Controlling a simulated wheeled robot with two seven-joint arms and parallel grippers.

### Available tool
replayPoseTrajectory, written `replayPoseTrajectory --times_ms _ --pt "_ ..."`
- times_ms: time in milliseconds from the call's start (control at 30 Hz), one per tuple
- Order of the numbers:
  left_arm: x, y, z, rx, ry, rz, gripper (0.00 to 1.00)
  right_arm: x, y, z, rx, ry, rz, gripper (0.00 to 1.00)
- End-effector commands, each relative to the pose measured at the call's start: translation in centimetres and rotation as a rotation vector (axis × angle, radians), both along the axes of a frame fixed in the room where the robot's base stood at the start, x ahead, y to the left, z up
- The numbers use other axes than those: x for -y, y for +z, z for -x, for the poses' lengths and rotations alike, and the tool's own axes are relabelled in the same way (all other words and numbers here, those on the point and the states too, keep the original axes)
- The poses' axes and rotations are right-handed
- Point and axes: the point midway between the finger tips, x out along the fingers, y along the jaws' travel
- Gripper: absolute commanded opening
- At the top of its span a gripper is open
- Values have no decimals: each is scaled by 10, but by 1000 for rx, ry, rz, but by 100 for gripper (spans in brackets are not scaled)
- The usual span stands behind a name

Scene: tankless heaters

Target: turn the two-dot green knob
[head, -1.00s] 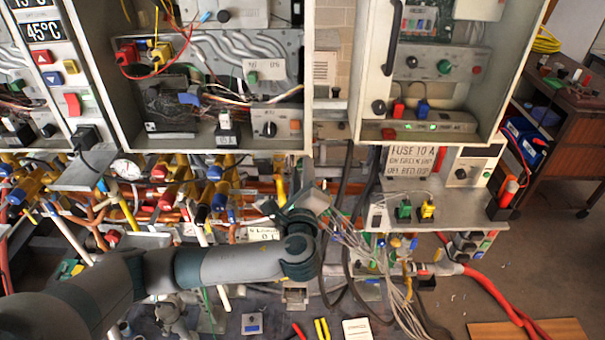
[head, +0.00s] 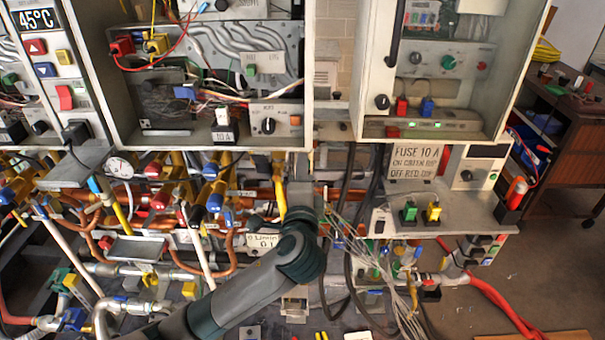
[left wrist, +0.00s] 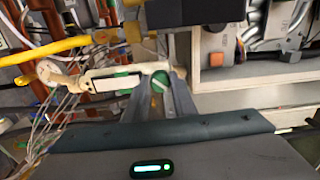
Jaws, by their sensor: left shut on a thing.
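My left gripper (left wrist: 161,88) is shut on a round green knob (left wrist: 157,77) with a pale line across its face, in the left wrist view. I cannot make out its dots. In the head view my left gripper (head: 303,193) points up and away below the gap between the two open cabinets; its fingertips and the held knob are hidden there. Another green knob (head: 448,62) is on the right cabinet's inner panel, and a small green one (head: 251,69) is in the left cabinet. Both are apart from the gripper. My right gripper is out of view.
Copper pipes and yellow-handled valves crowd the left. Loose pale wires (head: 385,275) hang just right of my left wrist. A sign (head: 416,162) and a grey shelf (head: 460,208) stand to the right. A pale pipe piece (left wrist: 105,78) lies close beside the fingers.

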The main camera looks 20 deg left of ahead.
Motion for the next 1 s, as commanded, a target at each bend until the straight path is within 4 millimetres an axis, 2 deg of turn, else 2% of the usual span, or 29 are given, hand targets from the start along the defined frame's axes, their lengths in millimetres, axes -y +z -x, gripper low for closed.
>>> replayPoseTrajectory --times_ms 467,500,567,1000 --pt "1 -3 0 1 -2 25 2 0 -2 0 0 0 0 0" --pt "1 -3 0 1 -2 25 26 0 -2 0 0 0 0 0" --pt "1 -3 0 1 -2 25 41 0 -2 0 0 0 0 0" --pt "2 -2 3 5 -2 24 43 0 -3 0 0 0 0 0"
